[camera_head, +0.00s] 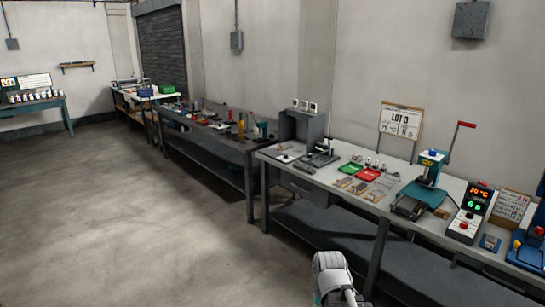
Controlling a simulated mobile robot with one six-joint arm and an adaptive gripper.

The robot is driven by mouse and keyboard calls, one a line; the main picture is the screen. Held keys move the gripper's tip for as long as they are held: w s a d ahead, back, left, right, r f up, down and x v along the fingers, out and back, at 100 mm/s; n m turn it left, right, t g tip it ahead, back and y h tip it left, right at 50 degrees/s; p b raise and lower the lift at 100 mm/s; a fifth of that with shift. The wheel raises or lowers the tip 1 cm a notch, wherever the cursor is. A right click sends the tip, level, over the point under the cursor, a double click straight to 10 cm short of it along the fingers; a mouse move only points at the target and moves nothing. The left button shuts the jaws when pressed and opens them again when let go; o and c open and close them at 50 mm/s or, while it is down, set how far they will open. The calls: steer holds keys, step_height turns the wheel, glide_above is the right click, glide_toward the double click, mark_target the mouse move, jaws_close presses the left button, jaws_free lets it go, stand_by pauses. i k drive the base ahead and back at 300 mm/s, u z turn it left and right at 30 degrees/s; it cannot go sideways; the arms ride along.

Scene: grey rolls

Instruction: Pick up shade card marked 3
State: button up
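Several small brown-grey flat pieces lie in a row on the near bench, one at the left (343,182), one in the middle (358,188) and one at the right (374,196). They may be shade cards, but any marks on them are too small to read, so I cannot tell which card is marked 3. A white, rounded part of my arm shows at the bottom, in front of the bench. My gripper itself does not show.
The near bench (320,174) holds a green tray (350,168), a red tray (368,174), a lever press (431,168) and a control box with lit digits (472,209). The floor (130,220) at the left is clear.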

mark_target(313, 107)
steer(key=z, duration=0.15)
steer(key=i, duration=2.8)
steer(key=z, duration=0.05)
